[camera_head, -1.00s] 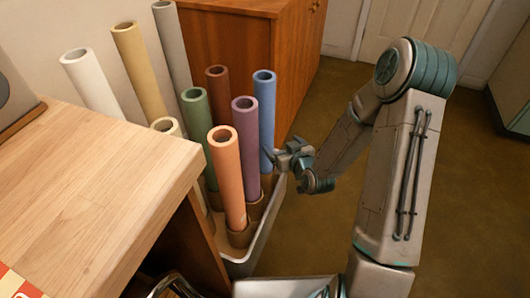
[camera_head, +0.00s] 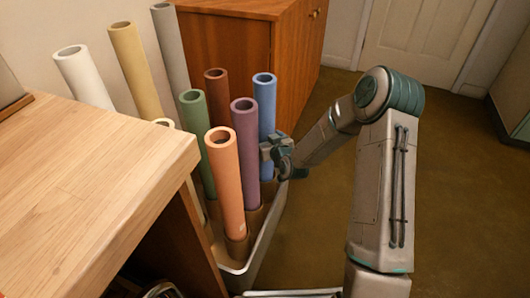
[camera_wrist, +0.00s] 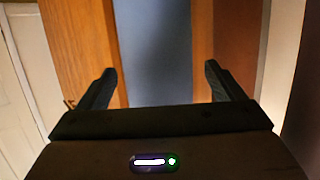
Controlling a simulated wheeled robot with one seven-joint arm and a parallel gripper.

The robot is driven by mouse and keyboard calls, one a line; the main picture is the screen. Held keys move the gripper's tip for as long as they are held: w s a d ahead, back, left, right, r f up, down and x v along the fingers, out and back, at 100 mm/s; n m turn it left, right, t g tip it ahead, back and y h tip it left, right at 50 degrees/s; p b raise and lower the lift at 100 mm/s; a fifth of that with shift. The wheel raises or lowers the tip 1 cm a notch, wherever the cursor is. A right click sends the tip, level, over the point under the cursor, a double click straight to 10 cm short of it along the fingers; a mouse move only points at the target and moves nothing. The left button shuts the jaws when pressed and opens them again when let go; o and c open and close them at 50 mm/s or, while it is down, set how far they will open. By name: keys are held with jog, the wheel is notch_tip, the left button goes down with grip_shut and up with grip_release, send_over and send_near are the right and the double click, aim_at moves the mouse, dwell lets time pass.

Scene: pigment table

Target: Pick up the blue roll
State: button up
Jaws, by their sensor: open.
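The blue roll (camera_head: 264,105) stands upright in the bin at its right side, behind the purple roll. In the head view my gripper (camera_head: 268,152) is at the blue roll's lower half, and it hides part of that roll. In the wrist view the blue roll (camera_wrist: 157,50) fills the middle, between the two dark fingers of my open gripper (camera_wrist: 160,85). The fingers stand to either side of it with gaps showing. I cannot tell exactly how deep the roll is between them.
The light bin (camera_head: 262,245) holds several other rolls, with the purple roll (camera_head: 244,150) and orange roll (camera_head: 225,190) close by. A wooden table (camera_head: 90,180) stands at the left and a wooden cabinet (camera_head: 235,50) behind. The brown floor (camera_head: 320,220) at the right is clear.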

jog(key=shift+x, duration=0.8)
jog(key=c, duration=1.2)
jog(key=shift+o, duration=0.2)
jog(key=shift+r, duration=0.15)
